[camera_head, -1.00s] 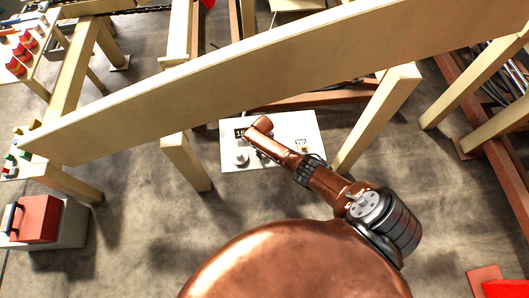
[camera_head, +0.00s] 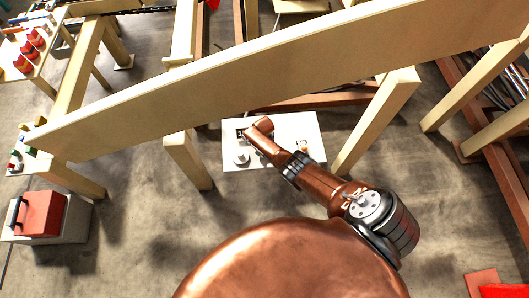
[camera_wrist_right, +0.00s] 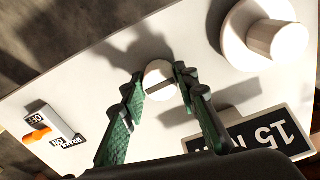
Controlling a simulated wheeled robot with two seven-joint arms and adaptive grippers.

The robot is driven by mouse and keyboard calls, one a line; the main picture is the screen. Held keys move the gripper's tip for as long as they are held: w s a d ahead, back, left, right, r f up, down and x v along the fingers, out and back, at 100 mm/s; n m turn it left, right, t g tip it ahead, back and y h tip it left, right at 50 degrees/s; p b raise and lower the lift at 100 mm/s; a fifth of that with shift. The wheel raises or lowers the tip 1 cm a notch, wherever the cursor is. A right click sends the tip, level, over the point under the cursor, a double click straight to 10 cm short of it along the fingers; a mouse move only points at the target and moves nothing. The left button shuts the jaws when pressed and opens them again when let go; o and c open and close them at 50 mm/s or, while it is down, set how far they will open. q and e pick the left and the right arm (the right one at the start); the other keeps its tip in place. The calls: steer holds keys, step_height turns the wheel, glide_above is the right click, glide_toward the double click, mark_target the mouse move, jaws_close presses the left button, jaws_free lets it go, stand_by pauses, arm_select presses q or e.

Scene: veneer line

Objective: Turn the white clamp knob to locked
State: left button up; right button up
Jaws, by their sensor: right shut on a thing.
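A small round white knob (camera_wrist_right: 161,80) with a dark bar across its face sits on a white panel, between the fingers of my right gripper (camera_wrist_right: 160,84). The gripper's green fingers are shut on it from both sides. In the head view my right arm reaches down to the white panel (camera_head: 285,126), and its wrist hides this knob and the fingertips. A larger white knob (camera_wrist_right: 272,38) on a round base stands apart at upper right in the wrist view; it shows in the head view too (camera_head: 240,156). No locked mark is readable. My left gripper is not in view.
A dark display (camera_wrist_right: 262,136) reading 15 lies close beside the right finger. An orange-levered switch (camera_wrist_right: 38,134) with small labels is at the left of the wrist view. A long pale board (camera_head: 270,75) spans above the panel, with wooden legs (camera_head: 375,120) beside it.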

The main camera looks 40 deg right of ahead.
steer(key=shift+m, duration=0.3)
stand_by(0.4)
steer(key=o, duration=1.1)
steer(key=shift+o, duration=0.2)
